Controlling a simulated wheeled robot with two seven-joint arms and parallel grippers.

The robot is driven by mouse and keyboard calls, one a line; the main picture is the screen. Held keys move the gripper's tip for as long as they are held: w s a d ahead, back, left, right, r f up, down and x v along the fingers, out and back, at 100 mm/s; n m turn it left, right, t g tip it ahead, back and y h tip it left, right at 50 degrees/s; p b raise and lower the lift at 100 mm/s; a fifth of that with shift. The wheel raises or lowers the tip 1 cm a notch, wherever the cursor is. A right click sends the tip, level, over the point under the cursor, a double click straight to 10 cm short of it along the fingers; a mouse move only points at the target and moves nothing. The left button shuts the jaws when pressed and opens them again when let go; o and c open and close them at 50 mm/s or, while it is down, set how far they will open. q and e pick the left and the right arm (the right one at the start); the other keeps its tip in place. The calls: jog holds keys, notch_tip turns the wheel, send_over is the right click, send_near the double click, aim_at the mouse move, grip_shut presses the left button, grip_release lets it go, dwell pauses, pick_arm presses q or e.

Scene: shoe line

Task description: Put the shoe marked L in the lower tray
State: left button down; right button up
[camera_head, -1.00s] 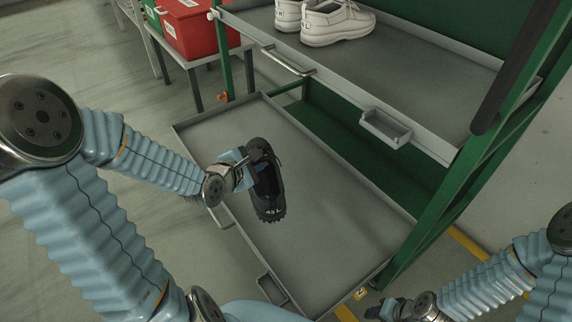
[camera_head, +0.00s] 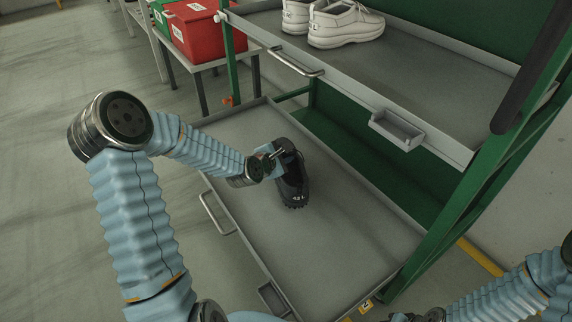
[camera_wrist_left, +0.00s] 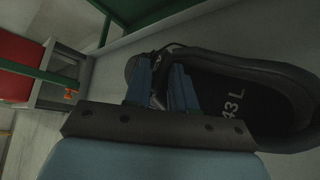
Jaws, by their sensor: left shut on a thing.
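A black shoe (camera_head: 293,183) is over the lower tray (camera_head: 330,230) in the head view. In the left wrist view the shoe (camera_wrist_left: 240,95) shows "43 L" on its insole. My left gripper (camera_head: 281,152) is shut on the shoe near one end of its opening; the fingers (camera_wrist_left: 163,88) show there in the wrist view. I cannot tell whether the sole touches the tray. The lower tray is pulled out and otherwise bare. My right gripper (camera_head: 402,317) is only partly seen at the bottom edge, and its fingers cannot be made out.
Above the lower tray is an upper shelf (camera_head: 440,95) with a pair of white shoes (camera_head: 345,25). A green post (camera_head: 470,190) stands at the right. Red (camera_head: 195,32) and green boxes sit on a side table at the back left. The tray's front right area is clear.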

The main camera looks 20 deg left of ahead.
aim_at(286, 175)
pick_arm(q)
jog(key=shift+w+f, duration=0.4)
notch_tip(286, 175, down, 3)
jog(key=shift+w+f, duration=0.1)
jog(key=shift+f, duration=0.1)
jog(key=c, duration=0.9)
grip_release()
jog(key=v, duration=1.2)
jog(key=shift+p, duration=0.45)
